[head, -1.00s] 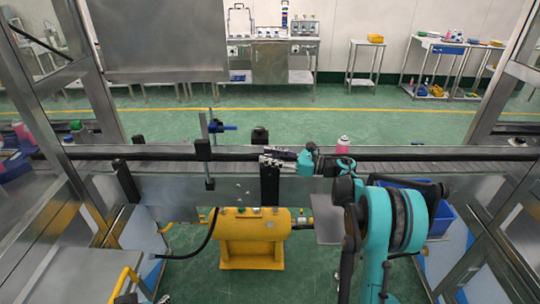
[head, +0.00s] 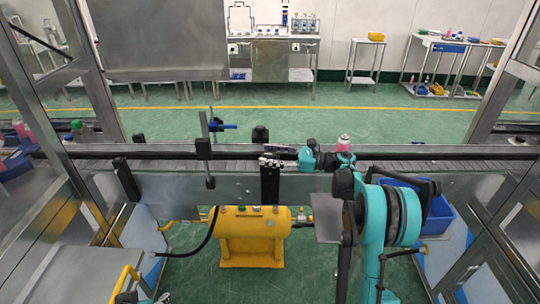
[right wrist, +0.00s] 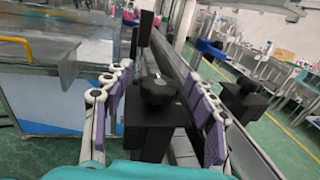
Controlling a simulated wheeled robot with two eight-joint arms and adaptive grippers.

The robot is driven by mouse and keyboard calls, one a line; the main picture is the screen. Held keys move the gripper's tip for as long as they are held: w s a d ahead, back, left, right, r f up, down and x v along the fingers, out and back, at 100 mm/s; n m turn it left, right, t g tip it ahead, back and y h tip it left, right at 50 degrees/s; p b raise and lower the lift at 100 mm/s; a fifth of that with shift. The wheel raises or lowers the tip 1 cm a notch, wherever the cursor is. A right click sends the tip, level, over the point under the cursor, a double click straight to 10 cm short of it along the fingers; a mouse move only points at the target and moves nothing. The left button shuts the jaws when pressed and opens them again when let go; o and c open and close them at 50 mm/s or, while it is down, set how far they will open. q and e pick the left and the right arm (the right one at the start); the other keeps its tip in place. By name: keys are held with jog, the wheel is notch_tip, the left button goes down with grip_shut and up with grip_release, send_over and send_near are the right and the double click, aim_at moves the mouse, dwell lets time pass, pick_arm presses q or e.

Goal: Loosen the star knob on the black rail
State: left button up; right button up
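The black star knob (right wrist: 158,90) sits on top of a black block (right wrist: 150,130) in the right wrist view. The block also shows at the near side of the conveyor in the head view (head: 270,184). My right gripper (right wrist: 160,72) is open, with one purple-padded finger left of the knob and one right of it. Gaps show between the pads and the knob. In the head view my right gripper (head: 279,155) is over the block and hides the knob. The black rail (head: 220,155) runs along the conveyor.
A black clamp post (head: 204,150) stands left of the gripper, and another black block (head: 260,134) is across the belt. A yellow tank (head: 250,235) is below.

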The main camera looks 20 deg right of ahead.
jog(key=v, duration=1.2)
